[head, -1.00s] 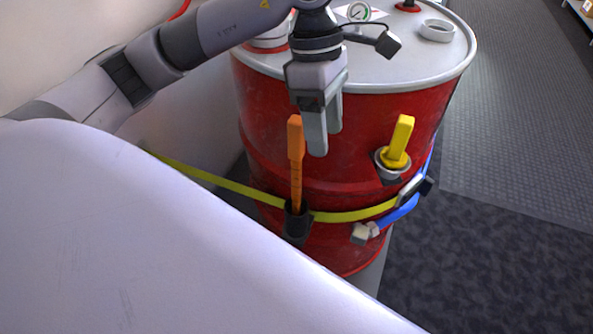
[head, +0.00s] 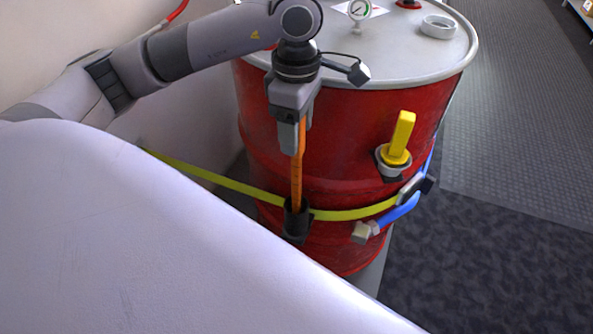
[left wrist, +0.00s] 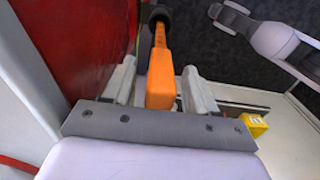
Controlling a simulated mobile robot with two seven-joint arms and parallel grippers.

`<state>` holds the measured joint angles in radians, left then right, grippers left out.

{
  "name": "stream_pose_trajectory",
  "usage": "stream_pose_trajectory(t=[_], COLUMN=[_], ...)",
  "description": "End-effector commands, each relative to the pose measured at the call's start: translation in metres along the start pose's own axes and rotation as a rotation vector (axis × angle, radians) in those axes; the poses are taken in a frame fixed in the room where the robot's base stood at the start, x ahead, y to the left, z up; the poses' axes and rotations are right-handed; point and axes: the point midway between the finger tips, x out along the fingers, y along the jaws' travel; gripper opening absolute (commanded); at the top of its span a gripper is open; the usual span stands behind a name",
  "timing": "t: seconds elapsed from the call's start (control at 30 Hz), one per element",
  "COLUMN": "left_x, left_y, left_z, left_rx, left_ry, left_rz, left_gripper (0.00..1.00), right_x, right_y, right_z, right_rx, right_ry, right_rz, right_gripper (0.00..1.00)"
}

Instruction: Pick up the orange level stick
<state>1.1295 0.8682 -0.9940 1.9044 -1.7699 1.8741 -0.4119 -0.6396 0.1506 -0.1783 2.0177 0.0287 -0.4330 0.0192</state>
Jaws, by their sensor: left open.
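The orange level stick (head: 297,177) stands upright in a black holder (head: 297,219) on the front of the red drum (head: 345,125). My left gripper (head: 295,143) points down over the top of the stick and hides its upper end in the head view. In the left wrist view the stick's thick orange handle (left wrist: 161,78) lies between the two fingers of my left gripper (left wrist: 158,82). The fingers are open, with a visible gap on each side of the handle. My right gripper is not seen in the head view; a grey arm part shows in the left wrist view.
A yellow-handled valve (head: 401,140) sticks out of the drum to the right of the stick. A gauge (head: 359,10) stands on the lid. The wall is close on the left; open floor lies right.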

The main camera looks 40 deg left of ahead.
Motion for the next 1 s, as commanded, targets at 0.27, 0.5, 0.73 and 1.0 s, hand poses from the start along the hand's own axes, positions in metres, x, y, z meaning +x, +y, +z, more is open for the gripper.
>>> stream_pose_trajectory(t=[0.27, 0.5, 0.73, 1.0], left_x=[0.0, -0.001, -0.006, -0.043], left_y=[0.0, 0.0, 0.001, 0.001], left_z=[0.0, 0.0, 0.0, 0.001], left_rx=[-0.001, -0.001, -0.001, -0.002], left_ry=[0.0, -0.001, -0.002, -0.004], left_rz=[0.0, 0.001, 0.003, 0.006], left_gripper=[0.15, 0.0, 0.0, 0.0], right_x=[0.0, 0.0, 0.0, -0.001], right_y=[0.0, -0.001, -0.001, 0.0], right_z=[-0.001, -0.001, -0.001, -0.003], right_rx=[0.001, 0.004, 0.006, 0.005], right_ry=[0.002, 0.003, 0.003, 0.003], right_rz=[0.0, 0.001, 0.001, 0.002], right_gripper=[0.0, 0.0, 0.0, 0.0])
